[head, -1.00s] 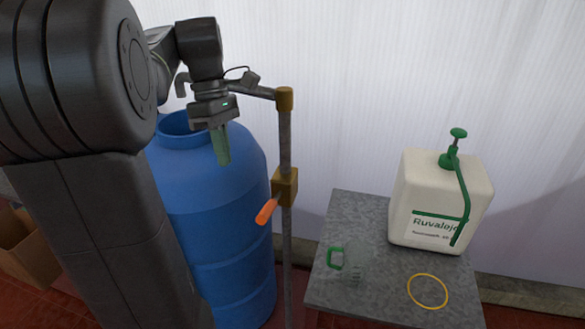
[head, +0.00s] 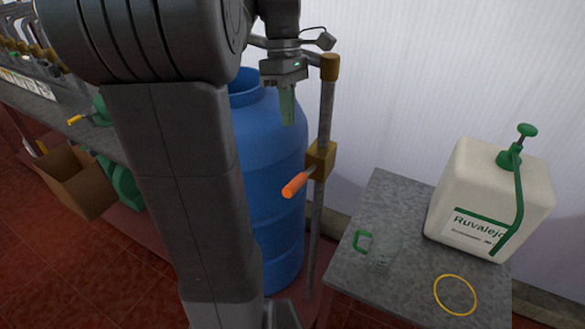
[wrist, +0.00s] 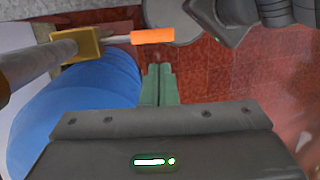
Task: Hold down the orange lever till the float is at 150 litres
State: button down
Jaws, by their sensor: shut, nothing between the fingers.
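The orange lever (head: 298,184) sticks out from a brass valve block (head: 320,160) on a grey upright pipe, toward the robot. In the wrist view the lever (wrist: 153,36) lies beyond the fingertips. My gripper (head: 288,122) points down with its green fingers shut and empty, above and slightly left of the lever, apart from it. In the wrist view the shut fingers (wrist: 159,70) show below the lever. The blue barrel (head: 270,165) stands behind the pipe, partly hidden by my arm. No float or litre scale can be made out.
A grey table (head: 390,205) at right holds a white canister (head: 490,200) with a green pump, a clear jug with a green handle (head: 362,241) and a yellow ring (head: 455,295). A cardboard box (head: 80,185) and a bench stand at left.

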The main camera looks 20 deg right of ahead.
aim_at(293, 183)
jog(key=x, duration=1.2)
jog(key=shift+s+f+p, duration=0.15)
jog(key=shift+f+p, duration=0.2)
jog(key=shift+f, duration=0.1)
